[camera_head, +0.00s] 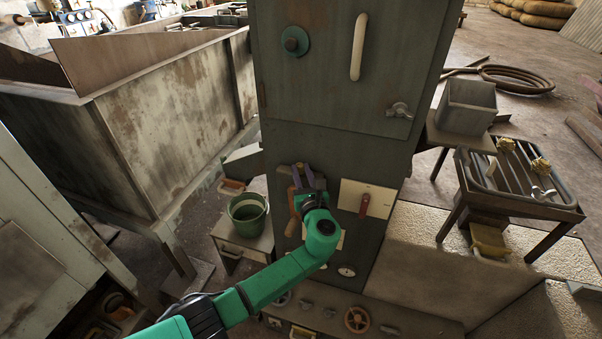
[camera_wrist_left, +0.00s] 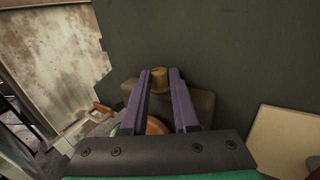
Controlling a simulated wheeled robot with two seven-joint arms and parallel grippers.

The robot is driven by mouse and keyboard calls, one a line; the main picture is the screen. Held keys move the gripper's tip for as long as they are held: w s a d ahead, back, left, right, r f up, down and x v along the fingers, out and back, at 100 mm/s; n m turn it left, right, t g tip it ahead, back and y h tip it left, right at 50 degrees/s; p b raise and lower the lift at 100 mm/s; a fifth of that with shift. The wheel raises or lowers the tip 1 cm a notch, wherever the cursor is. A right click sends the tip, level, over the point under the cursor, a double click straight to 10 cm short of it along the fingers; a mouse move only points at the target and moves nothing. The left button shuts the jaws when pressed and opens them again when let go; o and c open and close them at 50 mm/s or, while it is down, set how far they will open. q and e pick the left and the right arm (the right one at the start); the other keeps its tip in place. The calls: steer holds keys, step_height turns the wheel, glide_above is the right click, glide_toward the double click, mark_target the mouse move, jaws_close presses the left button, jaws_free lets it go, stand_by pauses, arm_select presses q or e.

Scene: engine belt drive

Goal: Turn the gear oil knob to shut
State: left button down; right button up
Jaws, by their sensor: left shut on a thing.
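My left gripper (camera_head: 303,172) reaches the lower front of the tall dark green cabinet (camera_head: 330,140) in the head view. Its purple fingers show in the left wrist view (camera_wrist_left: 160,74), pointing at the cabinet face. A small brass-coloured knob (camera_wrist_left: 158,78) sits between the fingertips, and the gripper is shut on it. I cannot read a label or the knob's open or shut mark. Part of a brownish fitting (camera_wrist_left: 200,101) shows behind the fingers, and an orange-brown round part (camera_wrist_left: 155,127) shows lower between them. My right gripper is in neither view.
Right of the left gripper, a pale plate with a red lever (camera_head: 365,203) is on the cabinet. A green bucket (camera_head: 247,212) stands on a small stand to the left. A red handwheel (camera_head: 357,319) is low in front. A rack table (camera_head: 520,190) stands right.

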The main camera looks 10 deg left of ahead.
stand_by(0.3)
arm_select(q)
steer(key=c, duration=0.7)
jaws_free()
steer(key=shift+r, duration=0.1)
